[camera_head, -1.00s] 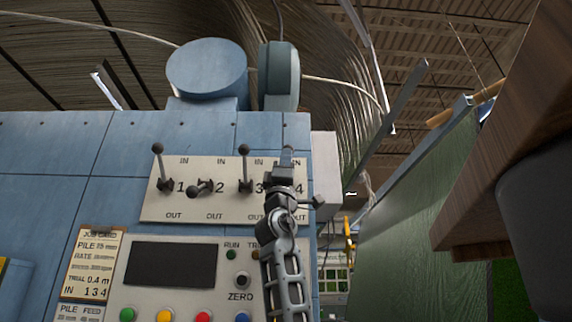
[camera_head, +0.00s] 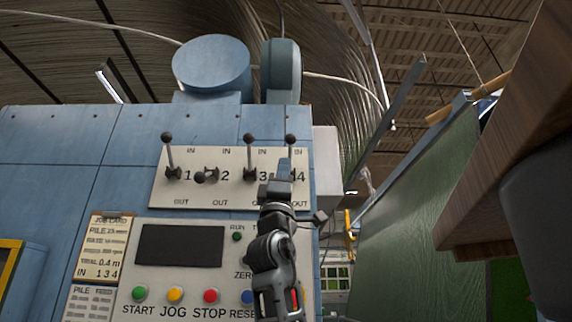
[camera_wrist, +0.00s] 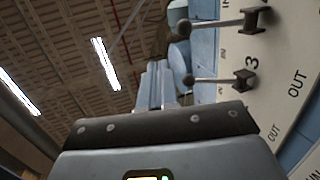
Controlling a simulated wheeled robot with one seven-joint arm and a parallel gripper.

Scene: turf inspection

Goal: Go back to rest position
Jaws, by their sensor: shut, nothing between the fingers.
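A cream lever panel (camera_head: 225,182) on the blue machine carries levers numbered 1 to 4, with IN above and OUT below. Lever 1 (camera_head: 169,150), lever 3 (camera_head: 249,154) and lever 4 (camera_head: 291,146) stand with their knobs up toward IN. Lever 2 (camera_head: 205,177) has its knob low and to the left, pointing outward. My gripper (camera_head: 284,166) is shut and empty, in front of the panel between levers 3 and 4, hiding part of the 4 side. In the wrist view my gripper (camera_wrist: 158,85) points up past two levers on the right.
A job card (camera_head: 107,246) reads IN 1 3 4. Below the panel are a dark display (camera_head: 180,246) and coloured buttons, START to RESET. A green board (camera_head: 420,220) and a wooden overhang (camera_head: 500,190) stand to the right.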

